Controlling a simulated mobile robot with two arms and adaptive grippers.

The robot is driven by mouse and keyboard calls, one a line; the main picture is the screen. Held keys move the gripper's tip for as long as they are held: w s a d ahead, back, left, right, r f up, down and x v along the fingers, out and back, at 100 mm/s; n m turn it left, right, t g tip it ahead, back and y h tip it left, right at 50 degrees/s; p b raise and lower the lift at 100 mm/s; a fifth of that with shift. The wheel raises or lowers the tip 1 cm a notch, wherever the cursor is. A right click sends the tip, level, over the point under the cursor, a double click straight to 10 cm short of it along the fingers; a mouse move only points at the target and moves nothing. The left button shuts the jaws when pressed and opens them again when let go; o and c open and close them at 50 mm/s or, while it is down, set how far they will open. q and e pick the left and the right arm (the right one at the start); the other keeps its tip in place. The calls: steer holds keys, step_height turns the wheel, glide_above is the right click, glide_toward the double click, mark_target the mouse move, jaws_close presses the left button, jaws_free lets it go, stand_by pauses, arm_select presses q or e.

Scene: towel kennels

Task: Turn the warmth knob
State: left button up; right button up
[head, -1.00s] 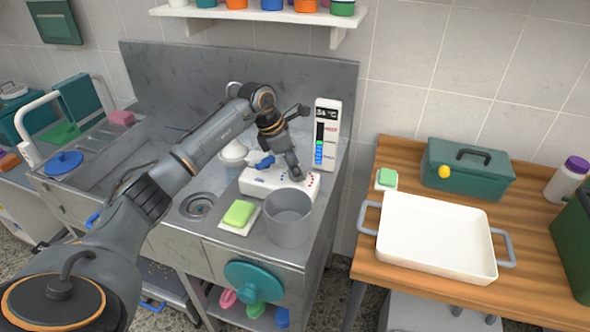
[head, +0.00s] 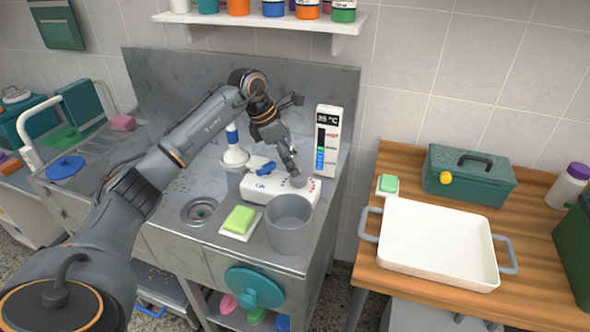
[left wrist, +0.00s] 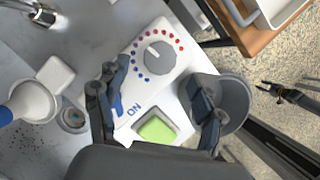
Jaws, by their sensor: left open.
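The white control box (head: 258,188) sits on the steel counter, with a blue lever (head: 264,168). Its round grey warmth knob (head: 298,181) also shows in the left wrist view (left wrist: 159,52), ringed by blue and red dots, with a pale pointer line. My left gripper (head: 291,168) is over the box close to the knob. In the left wrist view its two fingers (left wrist: 155,108) are apart with nothing between them, and the knob lies beyond the tips. A temperature panel (head: 327,140) stands behind; its digits are small. A dark gripper, seemingly my right (left wrist: 272,91), shows over the floor.
A grey bucket (head: 289,222) stands right in front of the box, beside a green soap (head: 239,219) on a white dish. A wooden table (head: 376,262) with a white tray (head: 438,281) is at right.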

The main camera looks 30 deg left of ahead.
arm_select(q)
steer(key=v, duration=0.6)
steer(key=shift+r, duration=0.4)
steer(key=shift+s+a, duration=0.1)
steer(key=shift+a, duration=0.05)
